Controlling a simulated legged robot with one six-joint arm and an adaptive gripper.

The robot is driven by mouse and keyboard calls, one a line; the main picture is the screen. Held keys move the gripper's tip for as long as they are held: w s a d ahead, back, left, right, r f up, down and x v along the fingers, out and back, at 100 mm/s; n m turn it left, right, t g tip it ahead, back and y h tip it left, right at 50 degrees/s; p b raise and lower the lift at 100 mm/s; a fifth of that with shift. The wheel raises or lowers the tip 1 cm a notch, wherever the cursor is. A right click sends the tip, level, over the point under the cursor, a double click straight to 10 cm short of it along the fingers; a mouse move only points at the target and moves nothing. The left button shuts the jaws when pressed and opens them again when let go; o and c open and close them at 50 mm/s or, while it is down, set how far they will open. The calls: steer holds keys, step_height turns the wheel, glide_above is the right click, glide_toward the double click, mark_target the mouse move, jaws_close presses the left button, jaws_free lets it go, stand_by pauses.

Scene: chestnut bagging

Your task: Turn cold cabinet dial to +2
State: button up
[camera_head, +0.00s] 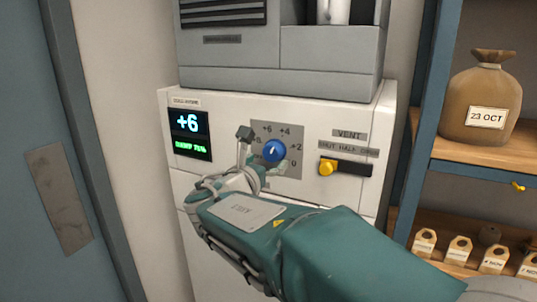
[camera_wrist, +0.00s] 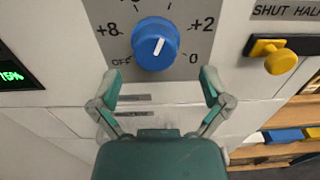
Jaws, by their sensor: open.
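The blue dial (camera_head: 274,151) sits on a grey plate on the white cold cabinet (camera_head: 345,192). Labels around it include +6, +4, +2 and 0; the wrist view also shows +8 and OFF. In the wrist view the white mark on the dial (camera_wrist: 156,43) points up and slightly right. The lit display (camera_head: 189,134) reads +6 with a green line below. My gripper (camera_wrist: 160,75) is open, its two fingertips apart just below the dial, left and right of it in the wrist view. No contact with the dial shows. In the head view my gripper (camera_head: 264,151) partly covers the plate.
A yellow vent knob (camera_head: 327,168) on a dark slot is right of the dial. A grey machine (camera_head: 280,45) stands on the cabinet. A blue-grey door (camera_head: 50,100) is left.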

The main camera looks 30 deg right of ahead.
mark_target(270, 155)
steer(key=w+d, duration=0.1)
steer(key=w, duration=0.1)
steer(key=shift+w+d, duration=0.35)
steer(key=shift+d, duration=0.6)
steer(key=c, duration=0.8)
steer(key=shift+a, duration=0.25)
steer(key=c, duration=0.3)
